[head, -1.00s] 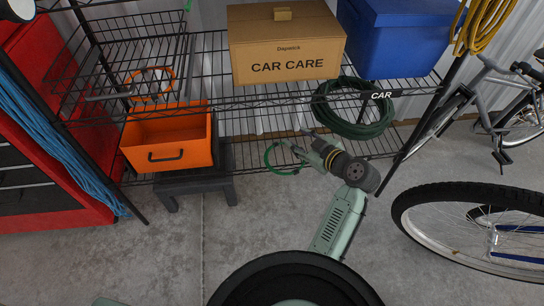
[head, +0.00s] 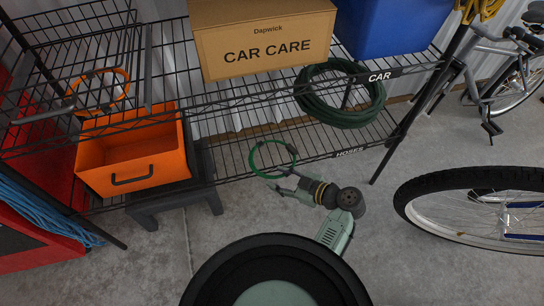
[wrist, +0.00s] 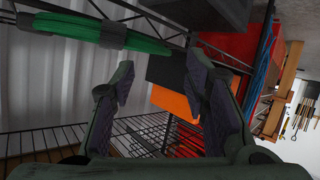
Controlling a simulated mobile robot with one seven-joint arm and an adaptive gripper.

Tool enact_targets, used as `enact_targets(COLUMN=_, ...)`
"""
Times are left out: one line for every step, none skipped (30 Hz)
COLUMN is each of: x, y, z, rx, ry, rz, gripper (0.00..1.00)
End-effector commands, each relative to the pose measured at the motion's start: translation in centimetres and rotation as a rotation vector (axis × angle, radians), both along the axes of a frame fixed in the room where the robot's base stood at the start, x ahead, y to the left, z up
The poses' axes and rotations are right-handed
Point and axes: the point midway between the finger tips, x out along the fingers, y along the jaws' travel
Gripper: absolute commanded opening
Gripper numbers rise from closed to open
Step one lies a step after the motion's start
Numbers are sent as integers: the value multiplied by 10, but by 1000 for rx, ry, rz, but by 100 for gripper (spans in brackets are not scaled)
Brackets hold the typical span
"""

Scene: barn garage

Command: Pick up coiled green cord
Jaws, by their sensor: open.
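A coiled green cord (head: 254,160), a thin bright green ring, shows at the front of the lower wire shelf in the head view. My gripper (head: 281,182) is just below and in front of its lower edge. I cannot tell from the head view whether they touch. In the wrist view a bright green strand bundle (wrist: 135,42) lies at the upper left, outside the jaws. My gripper (wrist: 160,88) is open there, with nothing between its fingers.
A wire rack holds a dark green hose coil (head: 340,118), an orange bin (head: 130,165), a car care box (head: 262,50) and a blue bin (head: 385,30). A dark stool (head: 180,205) stands below. A bicycle wheel (head: 420,215) is at right. Bare floor lies in front.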

Motion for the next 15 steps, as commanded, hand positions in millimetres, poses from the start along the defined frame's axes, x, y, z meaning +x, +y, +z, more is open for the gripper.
enact_targets(x=2, y=4, z=-1, rx=0, ry=1, rz=2, gripper=42)
enact_targets(x=2, y=5, z=-2, rx=0, ry=0, rz=2, gripper=42)
enact_targets(x=4, y=7, z=-2, rx=0, ry=0, rz=2, gripper=42)
enact_targets(x=5, y=9, z=-2, rx=0, ry=0, rz=2, gripper=42)
enact_targets(x=6, y=12, z=-3, rx=0, ry=0, rz=2, gripper=42)
enact_targets(x=7, y=17, z=-4, rx=1, ry=1, rz=4, gripper=42)
enact_targets(x=9, y=21, z=-5, rx=1, ry=1, rz=4, gripper=42)
enact_targets(x=11, y=25, z=-6, rx=1, ry=2, rz=5, gripper=42)
enact_targets(x=14, y=31, z=-7, rx=0, ry=1, rz=3, gripper=42)
enact_targets(x=16, y=35, z=-9, rx=0, ry=2, rz=4, gripper=42)
enact_targets(x=18, y=38, z=-12, rx=0, ry=1, rz=3, gripper=42)
enact_targets(x=21, y=42, z=-14, rx=0, ry=1, rz=3, gripper=42)
enact_targets(x=23, y=44, z=-15, rx=0, ry=1, rz=2, gripper=42)
enact_targets(x=24, y=46, z=-16, rx=0, ry=0, rz=1, gripper=42)
enact_targets(x=26, y=48, z=-18, rx=-1, ry=1, rz=2, gripper=42)
